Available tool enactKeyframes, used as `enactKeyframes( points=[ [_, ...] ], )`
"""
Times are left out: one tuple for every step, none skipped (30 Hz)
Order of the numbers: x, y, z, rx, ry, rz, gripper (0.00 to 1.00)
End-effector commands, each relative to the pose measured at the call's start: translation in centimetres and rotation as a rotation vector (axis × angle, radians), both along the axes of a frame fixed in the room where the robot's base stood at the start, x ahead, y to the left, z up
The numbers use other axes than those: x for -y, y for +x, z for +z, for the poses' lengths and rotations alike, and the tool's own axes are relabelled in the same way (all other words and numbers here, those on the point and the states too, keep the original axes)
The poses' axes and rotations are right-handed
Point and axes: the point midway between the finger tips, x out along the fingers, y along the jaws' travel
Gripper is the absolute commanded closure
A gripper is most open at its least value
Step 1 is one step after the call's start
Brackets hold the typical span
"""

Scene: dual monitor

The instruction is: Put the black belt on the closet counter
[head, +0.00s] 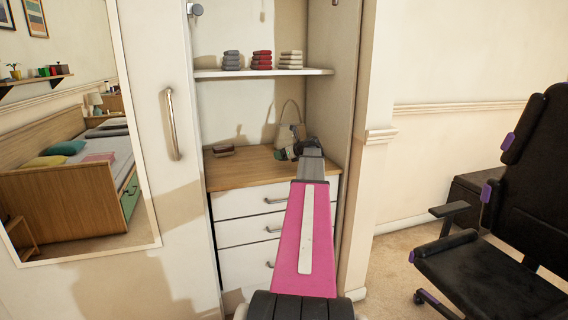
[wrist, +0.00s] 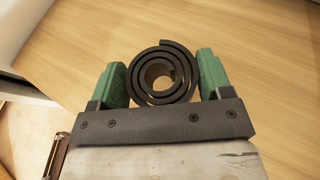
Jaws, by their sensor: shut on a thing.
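The black belt (wrist: 137,76) is rolled into a spiral coil. In the wrist view it sits between the two green fingers of my gripper (wrist: 163,72), which is shut on it. The closet counter (head: 237,172) is a light wooden top above white drawers; its wood grain also fills much of the wrist view (wrist: 255,40) beneath the belt. In the head view my gripper (head: 288,152) is over the right part of the counter. The belt is hard to make out there. I cannot tell whether the belt touches the wood.
A pale handbag (head: 291,131) stands at the back of the counter, just behind my gripper. A small dark item (head: 223,150) lies at the left. A shelf (head: 265,73) with folded stacks is above. A closet wall (head: 330,115) bounds the right. The counter's front left is clear.

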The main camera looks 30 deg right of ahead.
Motion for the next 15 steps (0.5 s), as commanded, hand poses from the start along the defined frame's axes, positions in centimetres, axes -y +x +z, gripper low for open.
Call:
enactKeyframes(
  points=[
    [0.4, 0.1, -0.2, 0.0, 0.001, 0.0, 0.54],
    [0.5, 0.1, -0.3, 0.0, 0.001, 0.0, 0.54],
    [0.5, 0.1, -0.4, 0.0, 0.001, 0.001, 0.54],
    [0.5, 0.1, -0.5, 0.0, 0.001, 0.001, 0.54],
    [0.5, 0.1, -0.7, 0.0, 0.001, 0.001, 0.54],
    [0.5, 0.1, -1.0, -0.001, 0.002, 0.0, 0.54],
    [0.5, 0.1, -1.3, -0.001, 0.002, 0.001, 0.54],
    [0.5, 0.1, -1.6, -0.001, 0.002, 0.001, 0.54],
    [0.4, 0.1, -2.1, -0.001, 0.002, 0.001, 0.54],
    [0.4, 0.1, -2.6, -0.001, 0.002, 0.001, 0.54],
    [0.4, 0.1, -3.0, -0.001, 0.002, 0.001, 0.54],
    [0.5, 0.1, -3.6, -0.001, 0.003, 0.001, 0.54],
    [0.5, 0.1, -3.9, -0.001, 0.003, 0.0, 0.54],
    [0.5, 0.1, -4.1, -0.001, 0.002, 0.0, 0.54],
    [0.5, 0.1, -4.3, 0.0, 0.001, 0.001, 0.54]
  ],
)
